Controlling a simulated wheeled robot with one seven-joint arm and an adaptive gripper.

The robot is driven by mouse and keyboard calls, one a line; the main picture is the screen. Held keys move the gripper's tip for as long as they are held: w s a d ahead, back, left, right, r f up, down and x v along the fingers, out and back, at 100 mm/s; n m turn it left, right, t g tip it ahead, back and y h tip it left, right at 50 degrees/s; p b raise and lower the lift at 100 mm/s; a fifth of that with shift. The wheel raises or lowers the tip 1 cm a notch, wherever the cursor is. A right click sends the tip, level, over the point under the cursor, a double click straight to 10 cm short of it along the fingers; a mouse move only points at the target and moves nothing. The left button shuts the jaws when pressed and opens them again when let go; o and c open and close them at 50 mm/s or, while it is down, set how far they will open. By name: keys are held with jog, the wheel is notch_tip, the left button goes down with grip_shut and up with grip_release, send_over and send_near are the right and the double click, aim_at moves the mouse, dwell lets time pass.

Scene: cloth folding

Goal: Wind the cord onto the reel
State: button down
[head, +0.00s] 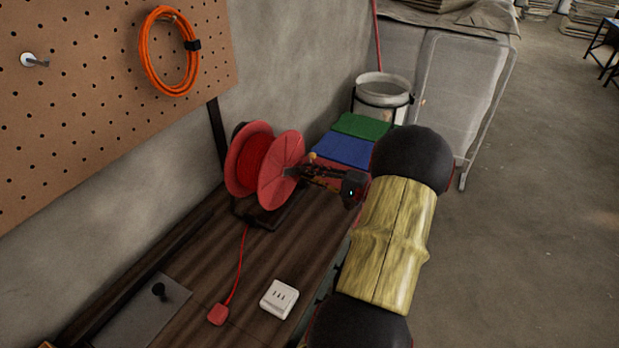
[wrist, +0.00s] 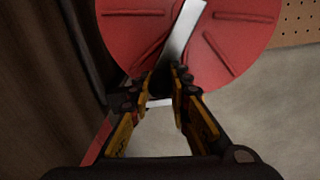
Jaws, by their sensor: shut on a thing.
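The red reel (head: 278,170) stands on a dark frame on the wooden bench against the wall. Red cord (head: 258,160) is wound between its two discs. A loose length of cord (head: 242,262) runs from under the reel down the bench to a red plug (head: 218,314). My gripper (head: 300,172) is at the reel's right face. In the wrist view, a pale crank arm (wrist: 184,32) crosses the red disc (wrist: 235,35). My gripper (wrist: 161,88) is shut on the dark crank handle (wrist: 160,82) at its lower end; the fingers partly hide the handle.
A white socket block (head: 279,299) lies right of the plug. A grey plate with a black knob (head: 158,290) is at the near left. Blue (head: 344,150) and green (head: 362,126) cloths lie behind the reel, before a white bucket (head: 382,90). An orange coil (head: 146,55) hangs on the pegboard.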

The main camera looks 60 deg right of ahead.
dwell(0.3)
jog(key=c, duration=1.7)
grip_release()
jog(key=shift+c, duration=0.2)
jog(key=shift+o, duration=0.5)
jog(key=shift+a, duration=0.1)
